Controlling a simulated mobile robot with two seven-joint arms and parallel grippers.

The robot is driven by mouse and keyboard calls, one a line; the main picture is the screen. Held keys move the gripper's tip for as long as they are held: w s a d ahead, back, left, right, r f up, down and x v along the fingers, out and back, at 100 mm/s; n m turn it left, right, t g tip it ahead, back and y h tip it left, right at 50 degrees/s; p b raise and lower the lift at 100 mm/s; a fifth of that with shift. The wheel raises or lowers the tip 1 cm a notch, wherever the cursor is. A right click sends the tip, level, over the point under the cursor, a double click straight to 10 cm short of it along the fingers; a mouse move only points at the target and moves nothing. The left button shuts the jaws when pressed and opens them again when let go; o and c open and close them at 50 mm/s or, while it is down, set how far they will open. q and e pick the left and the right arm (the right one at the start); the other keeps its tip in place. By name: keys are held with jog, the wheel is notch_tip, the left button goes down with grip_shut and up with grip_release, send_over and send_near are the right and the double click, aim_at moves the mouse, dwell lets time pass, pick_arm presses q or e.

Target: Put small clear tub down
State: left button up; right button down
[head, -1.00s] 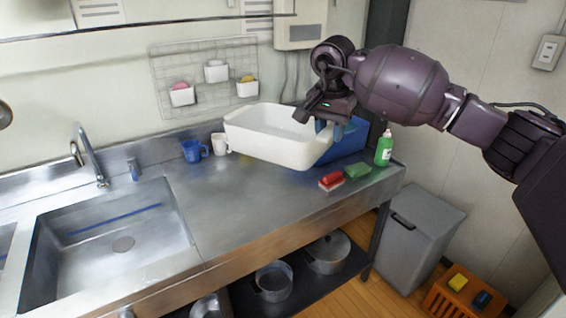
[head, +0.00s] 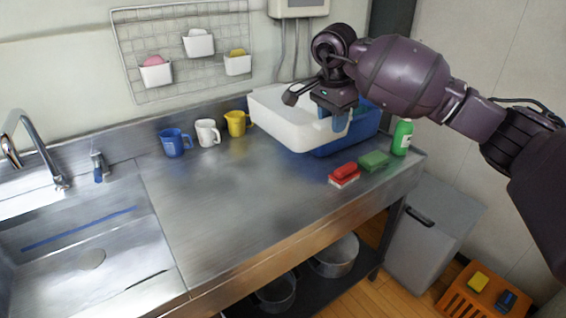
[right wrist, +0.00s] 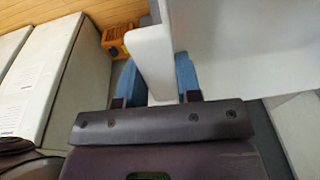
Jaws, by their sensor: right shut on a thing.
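The tub in my right gripper (head: 340,122) looks white and opaque (head: 285,122). The gripper's blue fingers are shut on its right wall. In the right wrist view the tub's white wall (right wrist: 152,62) stands between the two fingers. The tub is at the back right of the steel counter and overlaps a blue tub (head: 368,125), which shows along its front and right. I cannot tell whether the white tub rests in the blue one or hangs just above it. My left gripper is out of view.
Blue (head: 174,143), white (head: 207,133) and yellow (head: 236,123) mugs stand left of the tubs. A red sponge (head: 344,171), a green sponge (head: 374,160) and a green bottle (head: 402,137) are at the front right. The middle counter (head: 225,200) is clear.

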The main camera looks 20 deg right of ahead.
notch_tip(320, 180, down, 20)
jog(key=shift+f+b, duration=0.1)
jog(key=shift+b, duration=0.45)
jog(key=shift+f, duration=0.1)
jog(key=c, duration=0.9)
grip_release()
jog(key=shift+o, duration=0.5)
